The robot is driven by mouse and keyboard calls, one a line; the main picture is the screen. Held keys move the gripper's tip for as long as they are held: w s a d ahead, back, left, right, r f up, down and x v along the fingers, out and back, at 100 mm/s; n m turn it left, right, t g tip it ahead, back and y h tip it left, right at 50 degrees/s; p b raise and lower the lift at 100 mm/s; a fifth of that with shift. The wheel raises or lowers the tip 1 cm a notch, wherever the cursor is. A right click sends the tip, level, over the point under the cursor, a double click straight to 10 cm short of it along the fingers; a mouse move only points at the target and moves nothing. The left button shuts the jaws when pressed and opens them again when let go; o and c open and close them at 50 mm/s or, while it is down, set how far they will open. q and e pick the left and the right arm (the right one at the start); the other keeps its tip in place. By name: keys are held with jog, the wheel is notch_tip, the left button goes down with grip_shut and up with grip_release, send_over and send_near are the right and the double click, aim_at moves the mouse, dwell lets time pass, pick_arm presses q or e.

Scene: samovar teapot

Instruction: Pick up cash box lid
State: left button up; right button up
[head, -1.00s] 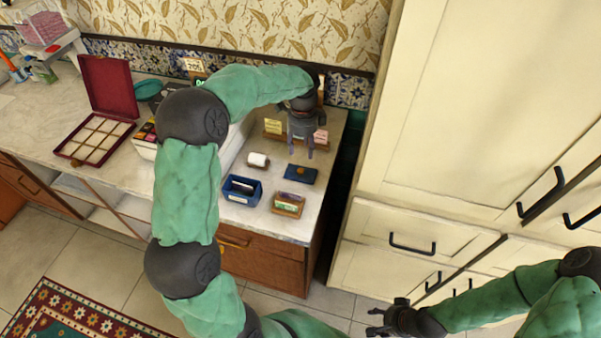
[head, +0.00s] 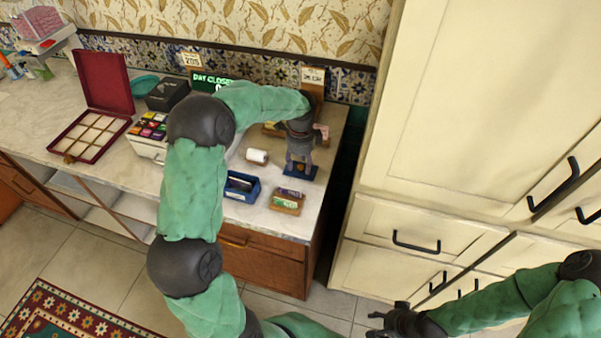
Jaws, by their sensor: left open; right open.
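The cash box lid (head: 313,176) is a flat dark blue plate with a small brown knob, lying on the counter near its right end. My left gripper (head: 299,168) points down over the lid, its open fingers around or just above the knob. The gripper hides the lid's back part, and I cannot tell whether the fingers touch it. The open blue cash box (head: 241,187) stands to the left of the lid. My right gripper (head: 378,325) is open and empty, low in front of the cream drawers.
A small wooden box with cards (head: 287,202) stands just in front of the lid. A white roll (head: 257,156) lies to the left. A maroon compartment case (head: 95,135) stands open at far left. A tall cream cabinet (head: 470,120) rises to the right of the counter.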

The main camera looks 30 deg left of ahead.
pick_arm(q)
jog(key=shift+f, duration=0.5)
grip_shut()
jog(key=shift+r, duration=0.2)
